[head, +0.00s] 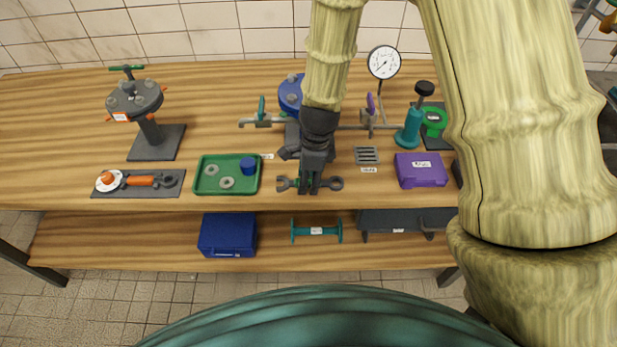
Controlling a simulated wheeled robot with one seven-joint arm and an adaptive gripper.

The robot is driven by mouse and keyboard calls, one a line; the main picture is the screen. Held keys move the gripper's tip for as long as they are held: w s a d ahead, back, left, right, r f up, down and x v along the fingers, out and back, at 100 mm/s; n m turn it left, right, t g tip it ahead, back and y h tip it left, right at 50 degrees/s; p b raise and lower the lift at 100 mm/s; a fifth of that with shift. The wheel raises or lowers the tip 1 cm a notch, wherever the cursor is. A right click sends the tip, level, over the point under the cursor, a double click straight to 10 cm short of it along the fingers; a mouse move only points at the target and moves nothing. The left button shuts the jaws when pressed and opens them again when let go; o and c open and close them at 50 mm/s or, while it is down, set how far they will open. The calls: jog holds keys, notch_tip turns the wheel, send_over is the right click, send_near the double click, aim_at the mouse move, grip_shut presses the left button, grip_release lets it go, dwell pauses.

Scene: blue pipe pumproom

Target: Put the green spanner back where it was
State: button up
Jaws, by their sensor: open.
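A spanner (334,184) lies crosswise on the wooden bench top near its front edge. Both its ends look grey, and its middle is largely hidden by my gripper. A bit of green shows between the fingers. My gripper (308,190) points down over the middle of the spanner, with its fingers open. I cannot tell whether the fingers touch the spanner or the bench.
A green tray (201,185) with rings and a blue cup is left of the spanner. A slotted grey block (366,155) and purple box (420,180) are to its right. A dial gauge (384,62) stands behind. A lower shelf holds a blue case (228,233).

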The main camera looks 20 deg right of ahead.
jog(key=shift+r, duration=0.15)
notch_tip(320, 180, up, 12)
jog(key=d+b, duration=0.1)
jog(key=shift+s+b, duration=0.15)
jog(key=shift+b, duration=0.25)
jog(key=shift+d, duration=0.1)
